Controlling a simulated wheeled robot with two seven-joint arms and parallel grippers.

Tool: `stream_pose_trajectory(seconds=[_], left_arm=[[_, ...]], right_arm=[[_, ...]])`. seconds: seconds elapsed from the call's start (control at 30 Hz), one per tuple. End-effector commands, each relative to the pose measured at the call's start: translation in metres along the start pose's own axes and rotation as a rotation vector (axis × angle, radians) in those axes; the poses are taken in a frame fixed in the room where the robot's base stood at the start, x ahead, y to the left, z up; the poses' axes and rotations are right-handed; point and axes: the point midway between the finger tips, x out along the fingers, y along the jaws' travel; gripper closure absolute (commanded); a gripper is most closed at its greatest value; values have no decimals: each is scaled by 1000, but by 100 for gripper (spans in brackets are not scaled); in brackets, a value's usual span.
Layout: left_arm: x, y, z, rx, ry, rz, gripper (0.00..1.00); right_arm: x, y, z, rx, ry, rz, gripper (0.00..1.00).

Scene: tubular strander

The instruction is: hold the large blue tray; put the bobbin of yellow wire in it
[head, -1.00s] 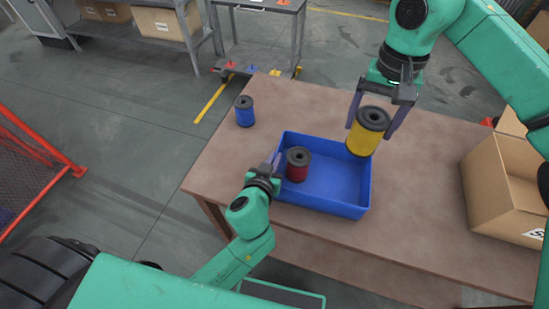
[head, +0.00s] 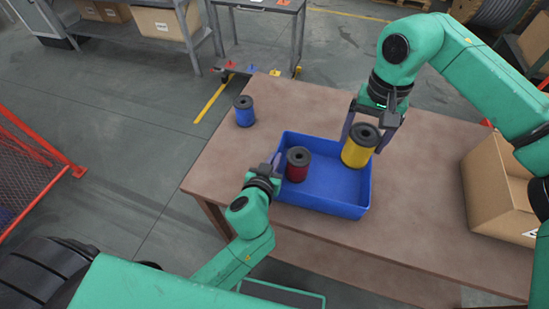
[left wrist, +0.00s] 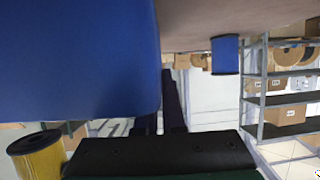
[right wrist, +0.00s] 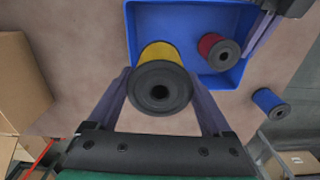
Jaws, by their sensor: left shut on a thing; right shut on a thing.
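The large blue tray (head: 330,193) sits on the brown table, with a bobbin of red wire (head: 298,165) standing inside at its left. My left gripper (head: 272,168) is shut on the tray's left wall; the wall fills much of the left wrist view (left wrist: 75,60). My right gripper (head: 373,134) is shut on the bobbin of yellow wire (head: 357,150), which is upright with black flanges. The yellow bobbin is over the tray's right back part, and its base seems above the tray floor. In the right wrist view the yellow bobbin (right wrist: 160,85) lies between both fingers.
A bobbin of blue wire (head: 244,111) stands on the table (head: 420,190) behind and left of the tray. Table is bare between tray and box. A grey cart (head: 255,40) stands beyond the table.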

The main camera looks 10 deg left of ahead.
Motion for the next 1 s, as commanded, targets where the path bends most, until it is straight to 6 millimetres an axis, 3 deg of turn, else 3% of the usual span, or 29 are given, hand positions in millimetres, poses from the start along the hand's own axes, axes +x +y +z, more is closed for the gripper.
stream_pose_trajectory(seconds=[0.6,1.0], left_arm=[[0,0,0,0,-1,0,100],[0,0,0,0,-1,0,100]], right_arm=[[45,0,0,0,-1,-1,97],[47,0,0,0,0,-1,97]])
